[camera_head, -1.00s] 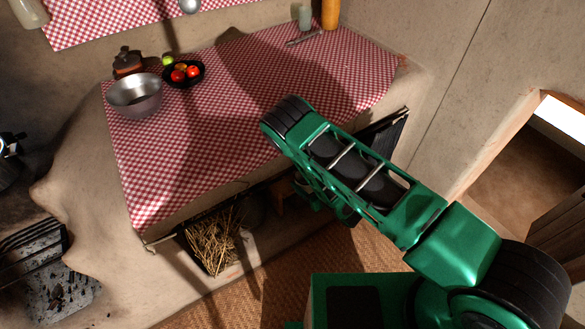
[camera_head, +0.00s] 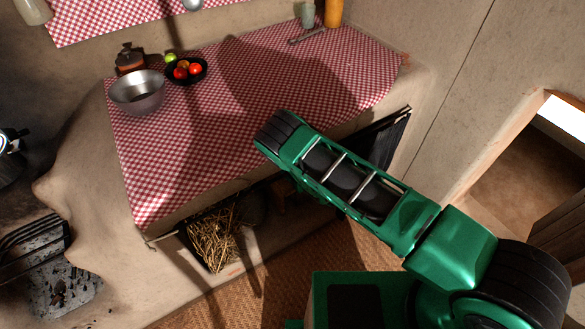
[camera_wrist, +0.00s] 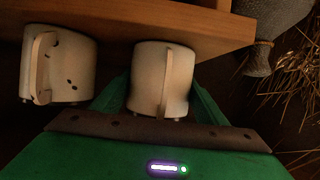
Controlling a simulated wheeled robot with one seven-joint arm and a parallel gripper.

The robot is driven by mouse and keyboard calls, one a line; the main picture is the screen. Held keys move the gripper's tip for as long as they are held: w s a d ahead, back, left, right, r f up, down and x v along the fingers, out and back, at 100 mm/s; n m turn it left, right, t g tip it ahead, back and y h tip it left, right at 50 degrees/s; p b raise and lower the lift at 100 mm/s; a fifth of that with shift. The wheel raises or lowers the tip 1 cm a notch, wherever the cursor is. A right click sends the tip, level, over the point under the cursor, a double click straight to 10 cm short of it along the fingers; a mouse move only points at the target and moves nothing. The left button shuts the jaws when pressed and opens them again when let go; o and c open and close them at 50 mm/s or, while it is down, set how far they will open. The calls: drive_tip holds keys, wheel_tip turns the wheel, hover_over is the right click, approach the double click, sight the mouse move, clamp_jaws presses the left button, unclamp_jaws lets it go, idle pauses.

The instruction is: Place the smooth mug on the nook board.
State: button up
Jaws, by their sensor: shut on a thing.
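In the wrist view, my gripper (camera_wrist: 162,97) has green fingers on both sides of the smooth mug (camera_wrist: 176,83), a plain cream mug whose handle faces the camera. It is shut on this mug. A wooden board (camera_wrist: 205,22), apparently the nook board, runs across the top of the wrist view. The smooth mug is close to the board's edge; I cannot tell whether they touch. A second cream mug (camera_wrist: 72,65) with dark spots is to the left, apart from the held one. In the head view my arm hides the gripper and both mugs.
In the head view, straw (camera_head: 213,240) fills the low nook's left part. A metal bowl (camera_head: 138,93) and a dark fruit bowl (camera_head: 203,76) stand on the checked cloth (camera_head: 260,95) above.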

drive_tip(key=o, duration=1.1)
drive_tip(key=shift+f, duration=0.1)
drive_tip(key=shift+s, duration=0.1)
drive_tip(key=v, duration=1.2)
drive_tip(key=shift+d, duration=0.1)
